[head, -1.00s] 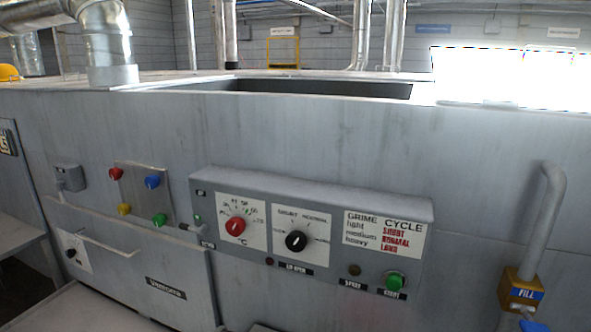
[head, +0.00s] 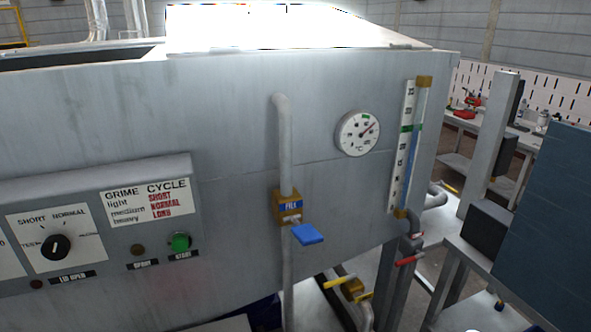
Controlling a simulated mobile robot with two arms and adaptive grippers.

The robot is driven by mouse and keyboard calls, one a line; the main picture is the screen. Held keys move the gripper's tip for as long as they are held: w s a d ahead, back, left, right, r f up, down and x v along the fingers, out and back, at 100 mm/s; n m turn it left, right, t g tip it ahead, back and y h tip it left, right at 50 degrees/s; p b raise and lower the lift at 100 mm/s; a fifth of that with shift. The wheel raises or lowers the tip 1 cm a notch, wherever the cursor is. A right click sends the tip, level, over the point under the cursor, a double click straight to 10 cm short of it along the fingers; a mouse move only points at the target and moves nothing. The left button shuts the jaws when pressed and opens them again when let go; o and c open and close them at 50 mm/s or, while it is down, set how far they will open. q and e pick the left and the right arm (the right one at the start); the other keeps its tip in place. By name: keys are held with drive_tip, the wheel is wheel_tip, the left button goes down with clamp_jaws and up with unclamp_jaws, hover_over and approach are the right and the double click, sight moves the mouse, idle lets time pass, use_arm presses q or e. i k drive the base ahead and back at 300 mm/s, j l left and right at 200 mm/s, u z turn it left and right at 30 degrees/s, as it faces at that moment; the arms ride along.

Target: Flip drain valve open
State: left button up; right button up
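No valve in view carries a readable drain label, so I cannot tell which is the drain valve. Below the grey tank a brass valve (head: 352,288) with a yellow lever (head: 339,282) sits on a pipe. A red lever (head: 410,260) shows at the pipe under the level gauge. Another yellow lever (head: 449,187) is at the pipe behind the tank's right edge. The fill valve (head: 288,206) is brass with a blue "FILL" label, and its blue handle (head: 307,234) sticks out toward me. Neither gripper is in view.
The tank front (head: 240,130) holds a control panel (head: 115,215), a round dial gauge (head: 358,133) and a level gauge (head: 407,150). At right stand a dark blue panel (head: 550,210), a dark box (head: 483,232) and a workbench (head: 475,125). Some floor shows between them.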

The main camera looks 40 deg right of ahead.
sight(419, 256)
drive_tip(key=z, duration=0.9)
drive_tip(key=l+z, duration=0.1)
drive_tip(key=l, duration=0.4)
drive_tip(key=i+l, duration=0.1)
drive_tip(key=l, duration=0.4)
drive_tip(key=i+l+z, duration=0.15)
drive_tip(key=l, duration=0.35)
drive_tip(key=l+z, duration=0.1)
drive_tip(key=l, duration=0.45)
